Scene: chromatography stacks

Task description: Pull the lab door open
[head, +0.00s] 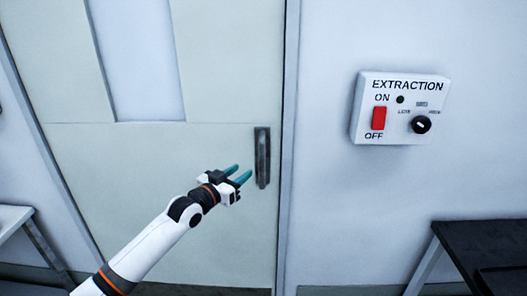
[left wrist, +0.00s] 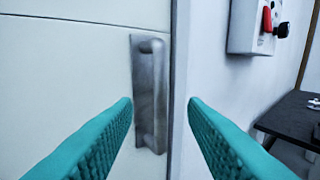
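The lab door (head: 150,150) is a pale panel with a tall narrow window, and it looks closed in its frame. Its dark grey vertical pull handle (head: 262,157) sits near the right edge of the door. My left gripper (head: 240,174) is open and empty, just left of the handle's lower part in the head view. In the left wrist view the handle (left wrist: 149,95) stands ahead between the two teal fingers (left wrist: 160,105), nearer the left one. The fingers do not appear to touch it. My right gripper is in neither view.
An extraction switch box (head: 400,108) with a red switch and black knob is on the wall right of the door. A dark-topped table (head: 485,245) stands at lower right. A light table (head: 12,220) is at the left edge.

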